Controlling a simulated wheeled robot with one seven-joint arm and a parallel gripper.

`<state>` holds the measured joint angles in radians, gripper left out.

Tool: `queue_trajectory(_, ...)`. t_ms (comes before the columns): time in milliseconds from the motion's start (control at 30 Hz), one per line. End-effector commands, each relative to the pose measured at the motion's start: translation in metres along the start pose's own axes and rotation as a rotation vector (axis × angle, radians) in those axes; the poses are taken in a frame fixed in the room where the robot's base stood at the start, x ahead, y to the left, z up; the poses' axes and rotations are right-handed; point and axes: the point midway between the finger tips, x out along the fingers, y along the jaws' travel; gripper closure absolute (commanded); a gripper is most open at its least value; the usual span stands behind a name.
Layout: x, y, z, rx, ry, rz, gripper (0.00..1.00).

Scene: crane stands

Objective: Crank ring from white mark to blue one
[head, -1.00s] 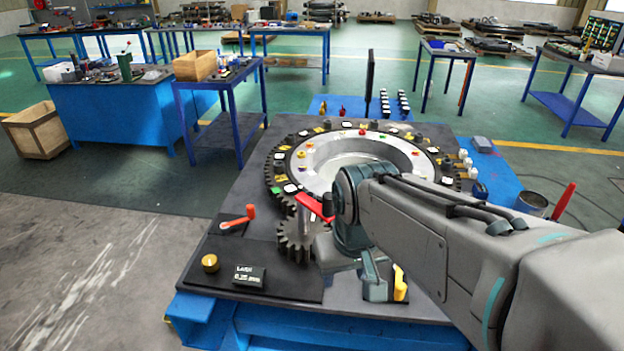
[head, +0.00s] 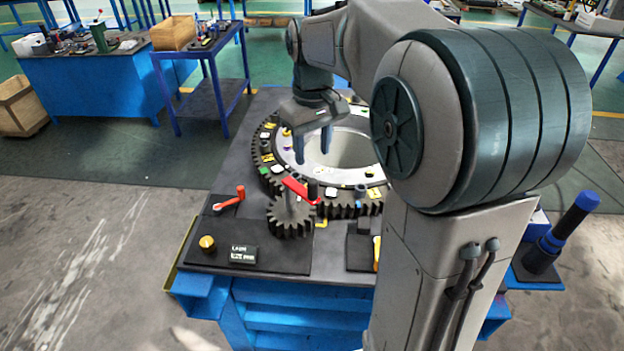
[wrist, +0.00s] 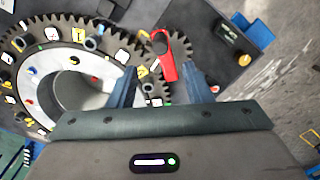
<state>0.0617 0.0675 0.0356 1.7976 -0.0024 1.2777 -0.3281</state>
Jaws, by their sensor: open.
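A toothed ring (head: 349,209) lies flat on the bench, with coloured and numbered tags around its top; several are white, and I cannot tell which are the reference marks. A small pinion gear (head: 290,217) sits at its near-left edge. A red crank arm (head: 296,187) with a dark upright knob (head: 313,190) is on top of the pinion. My gripper (head: 312,154) is open and empty, fingers down, above the ring's near-left part, apart from the crank. In the wrist view the crank arm (wrist: 167,66) shows beyond and between the open fingers (wrist: 160,88).
A dark block (head: 360,246) stands right of the pinion. My arm hides the ring's right side. A wooden box (head: 173,33) stands on a table behind.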

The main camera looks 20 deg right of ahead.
Motion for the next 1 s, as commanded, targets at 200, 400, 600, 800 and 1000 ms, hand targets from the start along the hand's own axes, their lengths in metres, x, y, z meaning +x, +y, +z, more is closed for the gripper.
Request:
queue_trajectory(200,0.048,-0.001,0.002,0.001,-0.006,-0.002,0.55)
queue_trajectory(400,0.081,0.0,0.001,0.001,-0.002,-0.001,0.55)
queue_trajectory(600,0.097,0.0,0.001,0.001,-0.001,0.0,0.55)
queue_trajectory(800,0.099,0.0,0.0,0.001,0.002,0.001,0.55)
queue_trajectory(1000,0.099,0.0,0.0,0.001,0.001,0.001,0.83)
